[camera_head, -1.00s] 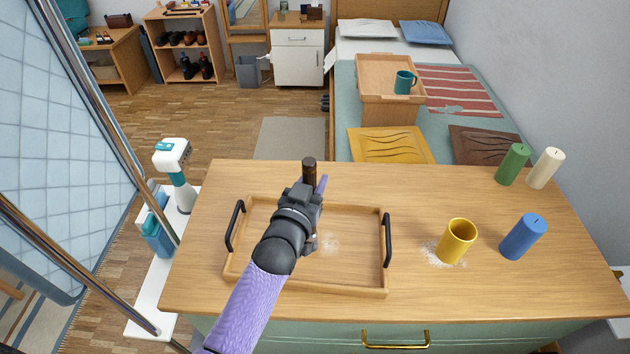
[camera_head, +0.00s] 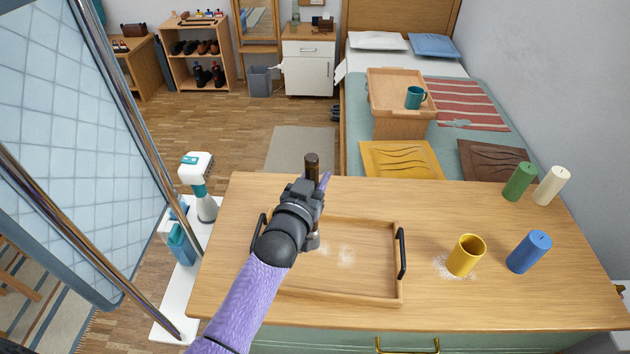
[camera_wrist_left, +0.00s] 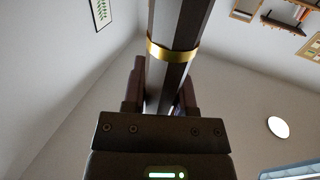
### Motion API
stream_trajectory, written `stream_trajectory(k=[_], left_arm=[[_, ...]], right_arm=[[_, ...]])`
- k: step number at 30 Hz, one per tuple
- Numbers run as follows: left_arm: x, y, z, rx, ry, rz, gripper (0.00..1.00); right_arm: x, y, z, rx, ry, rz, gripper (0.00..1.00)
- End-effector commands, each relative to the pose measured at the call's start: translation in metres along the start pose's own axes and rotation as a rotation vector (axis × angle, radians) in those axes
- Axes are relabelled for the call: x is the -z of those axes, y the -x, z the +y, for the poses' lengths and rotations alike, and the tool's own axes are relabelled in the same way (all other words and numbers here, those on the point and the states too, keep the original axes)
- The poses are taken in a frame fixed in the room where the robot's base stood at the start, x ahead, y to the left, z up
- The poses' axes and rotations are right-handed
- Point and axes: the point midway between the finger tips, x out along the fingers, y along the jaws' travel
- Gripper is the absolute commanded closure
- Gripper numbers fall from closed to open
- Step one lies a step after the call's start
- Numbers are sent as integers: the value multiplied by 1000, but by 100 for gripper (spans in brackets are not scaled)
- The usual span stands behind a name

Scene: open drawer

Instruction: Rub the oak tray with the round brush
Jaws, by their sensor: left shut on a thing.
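The oak tray (camera_head: 370,298) lies on the wooden top, with black handles at its left and right ends. Pale powder patches (camera_head: 346,257) lie on its floor. My left gripper (camera_head: 315,190) is over the tray's left part, shut on the round brush. The brush's dark handle (camera_head: 312,164) stands up above the fingers. In the left wrist view the brush (camera_wrist_left: 172,50) shows as a dark faceted handle with a gold ring between the fingers. The brush's lower end is mostly hidden by my gripper, so I cannot tell whether it touches the tray. My right gripper is not in view.
A yellow cup (camera_head: 466,256) stands right of the tray with powder around its base. A white and teal bottle (camera_head: 198,190) stands left of the top.

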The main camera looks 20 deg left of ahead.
Motion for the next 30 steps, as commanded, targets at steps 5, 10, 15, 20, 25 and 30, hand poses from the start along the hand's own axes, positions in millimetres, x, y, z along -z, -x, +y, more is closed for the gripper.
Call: stream_trajectory(k=[5,10,15,20,25,30], left_arm=[[20,-2,-1,0,0,2,100],[25,-4,-2,1,0,1,100],[24,-4,-2,1,0,0,100],[24,-4,-2,1,0,0,100],[24,-4,-2,1,0,0,100],[24,-4,-2,1,0,0,100]], right_arm=[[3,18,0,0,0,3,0],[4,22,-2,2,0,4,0],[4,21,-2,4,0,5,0],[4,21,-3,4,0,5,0],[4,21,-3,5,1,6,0],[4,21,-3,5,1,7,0]])
